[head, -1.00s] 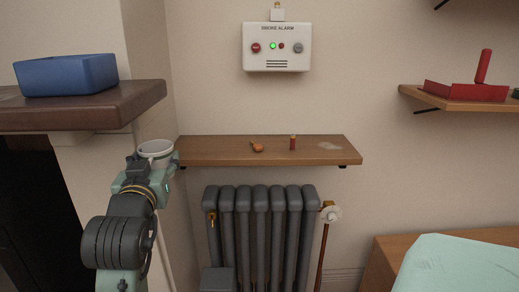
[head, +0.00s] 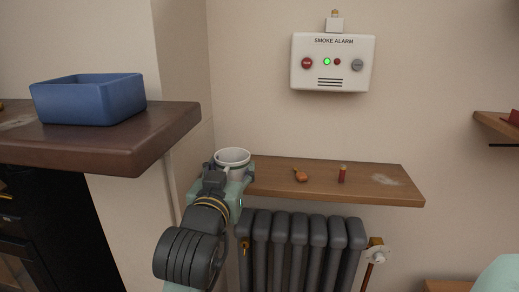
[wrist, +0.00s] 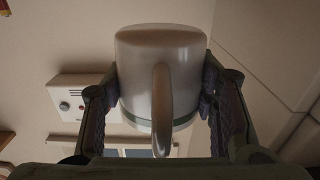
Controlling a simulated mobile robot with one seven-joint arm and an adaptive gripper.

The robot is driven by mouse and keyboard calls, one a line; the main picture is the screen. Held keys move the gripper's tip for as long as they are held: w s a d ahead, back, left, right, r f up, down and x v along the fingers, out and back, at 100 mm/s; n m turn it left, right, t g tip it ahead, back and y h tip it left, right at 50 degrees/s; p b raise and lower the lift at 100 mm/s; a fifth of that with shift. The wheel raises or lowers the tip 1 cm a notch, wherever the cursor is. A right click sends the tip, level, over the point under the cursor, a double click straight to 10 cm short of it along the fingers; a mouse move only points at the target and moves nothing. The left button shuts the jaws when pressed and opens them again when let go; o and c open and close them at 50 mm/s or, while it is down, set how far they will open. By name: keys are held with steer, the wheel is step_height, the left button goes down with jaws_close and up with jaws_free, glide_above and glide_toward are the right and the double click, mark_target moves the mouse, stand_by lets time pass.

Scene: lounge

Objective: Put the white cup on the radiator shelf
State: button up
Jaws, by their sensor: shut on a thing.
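The white cup (head: 232,156) is held upright in my gripper (head: 229,172), at the left end of the radiator shelf (head: 270,179) in the head view. In the wrist view the cup (wrist: 160,75) has a green band and a handle, and the two fingers of my gripper (wrist: 160,105) press on its sides. The cup overlaps the shelf's left end in the head view; I cannot tell whether it is over the shelf or in front of it. The shelf is wooden and sits above the grey radiator (head: 300,245).
A small orange-brown object (head: 300,175) and a small red cylinder (head: 342,174) stand on the shelf's middle. A pale patch (head: 384,179) marks its right part. A mantel (head: 110,150) with a blue box (head: 88,99) is at left. A smoke alarm (head: 332,62) hangs above.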

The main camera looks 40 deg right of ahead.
steer(key=p, duration=0.4)
steer(key=shift+w+d+r, duration=0.25)
steer(key=shift+d+r, duration=0.05)
steer(key=shift+d, duration=0.1)
steer(key=p+x, duration=0.1)
steer(key=x, duration=0.3)
steer(key=f+x, duration=0.1)
steer(key=x, duration=0.3)
steer(key=p+x, duration=0.1)
steer(key=x, duration=0.3)
steer(key=shift+w+d+f+p, duration=0.1)
steer(key=shift+d+f+p, duration=0.25)
steer(key=shift+d, duration=0.05)
steer(key=shift+w+d, duration=0.15)
steer(key=shift+d, duration=0.05)
steer(key=shift+w+f, duration=0.1)
steer(key=shift+f, duration=0.25)
steer(key=shift+f+p, duration=0.45)
steer(key=shift+f, duration=1.05)
steer(key=shift+f, duration=0.15)
steer(key=o, duration=1.3)
